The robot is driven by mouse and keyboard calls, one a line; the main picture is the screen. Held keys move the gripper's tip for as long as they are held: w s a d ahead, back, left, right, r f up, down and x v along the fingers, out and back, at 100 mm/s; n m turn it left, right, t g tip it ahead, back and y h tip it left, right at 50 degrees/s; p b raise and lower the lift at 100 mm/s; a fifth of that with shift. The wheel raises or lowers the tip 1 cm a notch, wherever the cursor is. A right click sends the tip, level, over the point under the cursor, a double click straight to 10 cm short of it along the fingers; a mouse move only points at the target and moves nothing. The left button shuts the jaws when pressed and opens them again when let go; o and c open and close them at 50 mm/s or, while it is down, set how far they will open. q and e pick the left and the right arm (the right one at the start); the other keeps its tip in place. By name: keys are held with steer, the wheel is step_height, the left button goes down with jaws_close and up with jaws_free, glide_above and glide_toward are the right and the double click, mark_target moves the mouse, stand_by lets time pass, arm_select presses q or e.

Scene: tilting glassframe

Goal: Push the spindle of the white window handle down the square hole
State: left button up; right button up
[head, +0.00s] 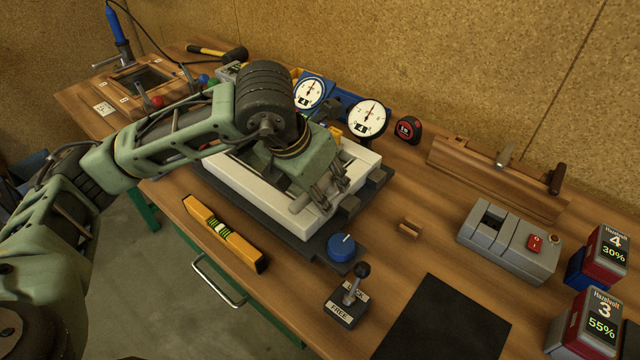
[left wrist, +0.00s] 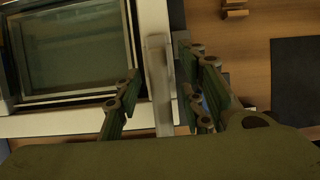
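The white window frame (head: 237,184) with dark glass lies flat on a dark base; it also shows in the left wrist view (left wrist: 60,126). The white handle shows in the left wrist view as a pale bar (left wrist: 158,85) along the frame's edge. In the head view a pale rounded piece, likely its end (head: 299,205), shows beside the fingers. My left gripper (head: 331,191) points down over the frame's right side. Its fingers (left wrist: 158,92) stand apart on both sides of the bar, with a gap at the left finger. The spindle and square hole are hidden. My right gripper is not in view.
A yellow level (head: 222,232) lies in front of the frame. A blue knob (head: 342,247) and a lever box (head: 348,302) stand at the front. Dials (head: 367,117) stand behind. A small wooden piece (head: 409,228) and a black mat (head: 445,325) lie to the right.

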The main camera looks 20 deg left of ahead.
arm_select(q)
steer(key=shift+r, duration=0.1)
steer(key=v, duration=1.1)
steer(key=shift+s+r, duration=0.25)
steer(key=shift+r, duration=0.1)
